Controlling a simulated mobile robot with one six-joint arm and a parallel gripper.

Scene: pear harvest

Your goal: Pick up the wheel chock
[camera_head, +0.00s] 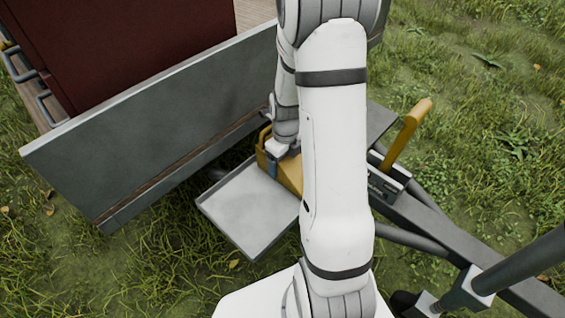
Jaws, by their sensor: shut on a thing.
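The wheel chock (289,177) is a yellow block with a raised handle at its left side. It is by the far end of a grey metal tray (248,212), in front of the trailer. My gripper (274,158) is at the chock's handle, shut on it. My white arm covers the chock's right part and much of the gripper. I cannot tell whether the chock rests on the tray or is just above it.
The trailer's grey front board (160,125) stands close behind the gripper, with a dark red box (140,45) beyond. A yellow lever (408,135) rises from the drawbar (440,228) at right. Grass surrounds everything.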

